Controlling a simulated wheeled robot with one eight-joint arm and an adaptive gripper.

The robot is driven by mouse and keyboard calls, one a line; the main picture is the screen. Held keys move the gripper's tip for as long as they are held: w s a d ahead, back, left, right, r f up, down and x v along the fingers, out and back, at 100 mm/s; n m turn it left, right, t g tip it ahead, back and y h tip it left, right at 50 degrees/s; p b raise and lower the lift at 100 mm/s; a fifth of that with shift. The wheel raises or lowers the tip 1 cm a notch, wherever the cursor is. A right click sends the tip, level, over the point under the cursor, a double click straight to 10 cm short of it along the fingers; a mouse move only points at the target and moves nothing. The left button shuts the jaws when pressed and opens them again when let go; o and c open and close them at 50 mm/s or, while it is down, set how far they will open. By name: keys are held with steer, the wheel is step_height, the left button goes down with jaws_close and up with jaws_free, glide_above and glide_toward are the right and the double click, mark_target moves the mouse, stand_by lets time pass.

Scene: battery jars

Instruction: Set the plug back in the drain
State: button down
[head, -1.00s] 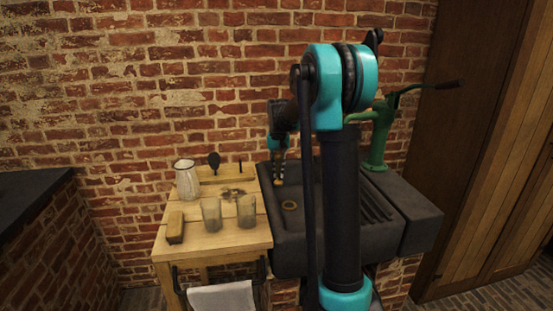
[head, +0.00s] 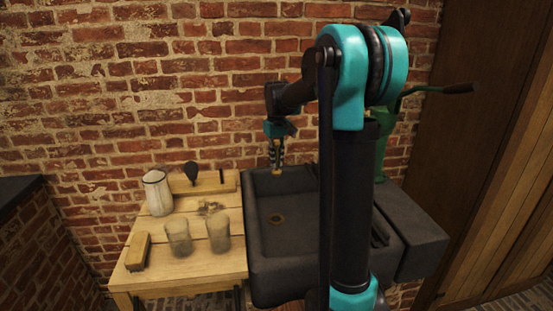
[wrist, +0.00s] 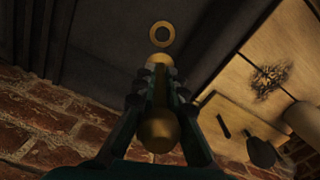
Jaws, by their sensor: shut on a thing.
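The brass plug (head: 276,171) is in my gripper (head: 276,158), held above the back part of the dark stone sink (head: 300,270). In the wrist view, my gripper (wrist: 162,82) is shut on the plug (wrist: 157,131), with a round brass knob between the fingers and a brass end beyond the fingertips. The brass drain ring (head: 277,219) is open in the sink floor, in front of and below the plug. It also shows in the wrist view (wrist: 162,34), just above the plug's far end and apart from it.
A green pump (head: 385,145) stands at the right. The brick wall is close behind my gripper.

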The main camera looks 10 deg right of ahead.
steer(key=shift+s+a+r+n, duration=0.2)
steer(key=shift+s+r+n, duration=0.15)
steer(key=shift+n, duration=0.15)
steer(key=shift+f, duration=10.85)
steer(key=c, duration=1.5)
jaws_free()
